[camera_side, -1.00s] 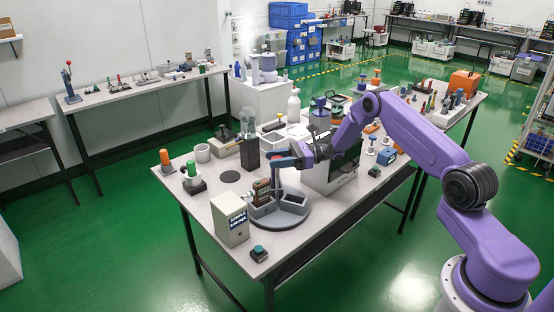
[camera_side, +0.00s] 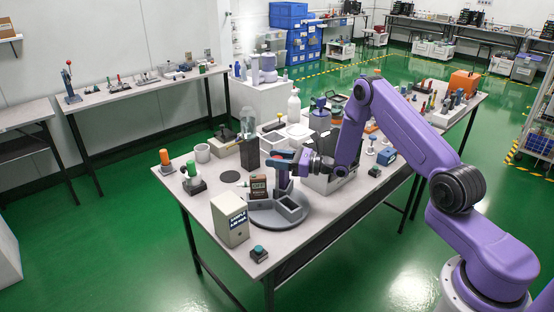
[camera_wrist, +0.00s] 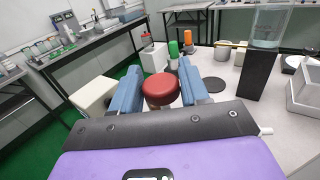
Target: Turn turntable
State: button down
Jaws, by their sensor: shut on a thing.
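The turntable (camera_side: 305,223) is a grey disc with raised grey compartments, standing near the front edge of the table. A brown handheld tester (camera_side: 258,189) stands upright at its back left. In the wrist view, a red round knob (camera_wrist: 160,90) sits between the two blue fingers of my gripper (camera_wrist: 159,94). In the side view my gripper (camera_side: 281,159) reaches in from the right over the turntable, shut on the knob. The fingers mostly hide the knob there. The turntable's disc is not visible in the wrist view.
A beige box with a dark display (camera_side: 230,219) stands close left of the turntable. A teal push button (camera_side: 258,252) is at the front corner. Behind stand a tall black block (camera_side: 250,153) and a green-topped item (camera_side: 192,177). A flat dark disc (camera_side: 230,176) lies left.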

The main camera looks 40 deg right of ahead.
jog(key=shift+m+t+h, duration=0.7)
jog(key=shift+m+h, duration=0.55)
jog(key=shift+h, duration=0.55)
jog(key=shift+m+t+h, duration=0.7)
jog(key=shift+m+h, duration=0.55)
jog(key=shift+h, duration=0.55)
jog(key=shift+m+h, duration=0.4)
jog(key=shift+h, duration=0.2)
jog(key=c, duration=0.7)
grip_release()
jog(key=shift+s, duration=0.1)
jog(key=s, duration=0.5)
jog(key=s+d, duration=0.1)
jog(key=s, duration=1.1)
jog(key=shift+s+d, duration=0.1)
jog(key=shift+d, duration=0.25)
